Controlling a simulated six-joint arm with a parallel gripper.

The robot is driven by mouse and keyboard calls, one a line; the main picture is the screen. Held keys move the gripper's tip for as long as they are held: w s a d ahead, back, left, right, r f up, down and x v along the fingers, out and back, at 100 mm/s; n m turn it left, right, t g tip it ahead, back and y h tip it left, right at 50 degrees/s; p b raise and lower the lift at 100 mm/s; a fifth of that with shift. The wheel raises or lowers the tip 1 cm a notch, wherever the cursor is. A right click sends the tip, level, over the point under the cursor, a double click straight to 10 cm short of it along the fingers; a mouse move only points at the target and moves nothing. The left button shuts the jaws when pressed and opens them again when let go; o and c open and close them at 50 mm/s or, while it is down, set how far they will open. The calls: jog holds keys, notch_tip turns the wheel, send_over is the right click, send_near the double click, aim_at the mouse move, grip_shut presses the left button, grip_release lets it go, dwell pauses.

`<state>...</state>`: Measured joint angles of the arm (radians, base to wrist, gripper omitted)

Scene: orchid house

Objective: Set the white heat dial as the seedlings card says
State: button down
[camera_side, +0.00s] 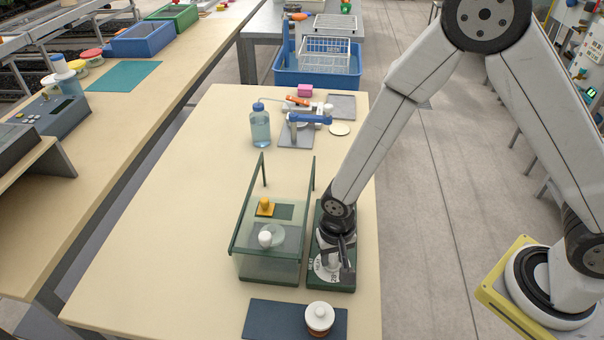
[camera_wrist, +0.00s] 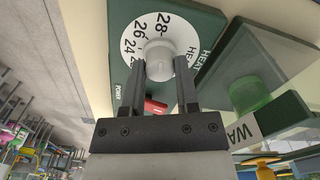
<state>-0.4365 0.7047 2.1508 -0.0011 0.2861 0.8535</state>
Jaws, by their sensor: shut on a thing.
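The white heat dial (camera_wrist: 159,48) sits on a dark green control box (camera_wrist: 205,22) lettered HEAT. Around it is a white scale disc (camera_wrist: 128,28) with the numbers 24, 26 and 28 in view. My gripper (camera_wrist: 160,68) is shut on the dial, one black finger on each side. I cannot tell the exact setting, as the fingers cover part of the scale. In the side view my gripper (camera_side: 336,252) points down onto the box (camera_side: 342,283), right of a glass case. I cannot make out a seedlings card in either view.
The glass case (camera_side: 268,268) with dark green edges stands close on the left of the box. A white-lidded jar (camera_side: 320,317) on a dark mat (camera_side: 262,318) is in front. A red switch (camera_wrist: 155,106) is near the dial. A blue-capped bottle (camera_side: 260,128) stands behind. The table's left is clear.

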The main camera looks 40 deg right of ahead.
jog(key=shift+n, duration=0.3)
jog(key=n, duration=0.3)
jog(key=shift+n, duration=0.3)
jog(key=n, duration=0.3)
jog(key=shift+n, duration=0.3)
jog(key=n, duration=0.3)
jog(key=shift+n, duration=2.5)
jog(key=shift+c, duration=1.8)
grip_release()
jog(key=shift+r, duration=0.1)
